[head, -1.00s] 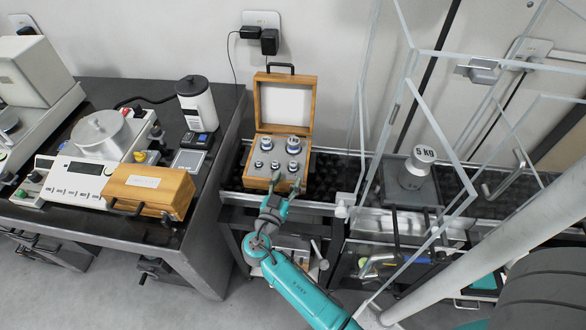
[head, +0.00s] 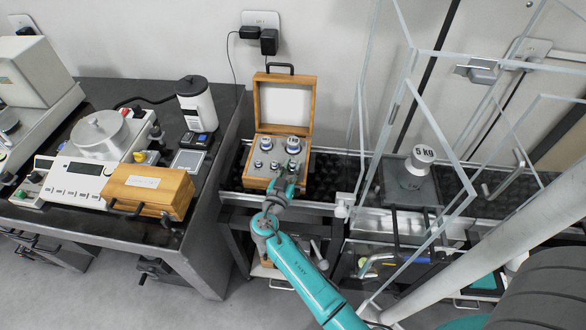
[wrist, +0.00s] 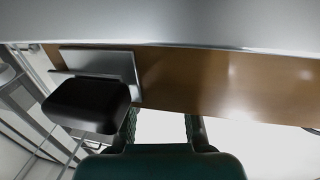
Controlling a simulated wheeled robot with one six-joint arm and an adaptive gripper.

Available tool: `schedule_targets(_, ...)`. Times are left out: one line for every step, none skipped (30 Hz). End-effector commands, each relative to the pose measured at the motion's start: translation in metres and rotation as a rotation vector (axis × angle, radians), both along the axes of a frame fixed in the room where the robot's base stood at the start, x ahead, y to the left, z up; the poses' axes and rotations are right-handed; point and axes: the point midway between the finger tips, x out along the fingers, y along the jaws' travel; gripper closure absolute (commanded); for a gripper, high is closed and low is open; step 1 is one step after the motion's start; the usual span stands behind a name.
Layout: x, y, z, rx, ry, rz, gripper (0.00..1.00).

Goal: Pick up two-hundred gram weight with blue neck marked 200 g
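An open wooden box (head: 304,176) with a grey insert holds several silver weights. Two larger ones stand at the back, the back left weight (head: 266,143) and the back right weight (head: 293,145). Smaller ones stand in front, among them the front left weight (head: 257,163). Some necks look bluish, but the markings are too small to read, so I cannot tell which is the 200 g one. My gripper (head: 283,183) is over the box's front edge, at its front right part, and hides some of it. In the wrist view my gripper (wrist: 160,125) has its fingers apart with nothing between them.
A glass enclosure with a 5 kg weight (head: 415,170) stands to the right. A closed wooden case (head: 150,188) and a balance (head: 75,178) are on the left table. The box's raised lid (head: 285,103) stands behind the weights.

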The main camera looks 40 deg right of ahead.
Motion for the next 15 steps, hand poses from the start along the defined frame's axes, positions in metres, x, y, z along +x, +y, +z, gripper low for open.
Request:
schedule_targets(0.0, 0.0, 0.0, 0.0, 0.0, 0.0, 0.95)
schedule_targets(0.0, 0.0, 0.0, 0.0, 0.0, 0.0, 1.0)
schedule_targets(0.0, 0.0, 0.0, 0.0, 0.0, 0.0, 1.0)
schedule_targets(0.0, 0.0, 0.0, 0.0, 0.0, 0.0, 1.0)
schedule_targets(0.0, 0.0, 0.0, -0.001, 0.0, 0.0, 1.0)
schedule_targets(0.0, 0.0, 0.0, -0.001, 0.0, 0.0, 1.0)
schedule_targets(0.0, 0.0, 0.0, -0.001, 0.0, 0.0, 1.0)
schedule_targets(0.0, 0.0, 0.0, -0.001, 0.0, 0.0, 1.0)
schedule_targets(0.0, 0.0, 0.0, 0.0, 0.0, 0.0, 1.0)
schedule_targets(0.0, 0.0, 0.0, -0.001, 0.0, 0.0, 1.0)
schedule_targets(0.0, 0.0, 0.001, 0.0, -0.001, 0.0, 1.0)
schedule_targets(0.0, 0.0, 0.002, 0.0, -0.001, 0.0, 1.0)
schedule_targets(0.0, 0.0, 0.004, 0.0, -0.002, 0.0, 1.0)
schedule_targets(0.0, 0.0, 0.007, 0.0, -0.003, 0.0, 1.0)
schedule_targets(0.0, 0.0, 0.012, 0.0, -0.004, 0.0, 1.0)
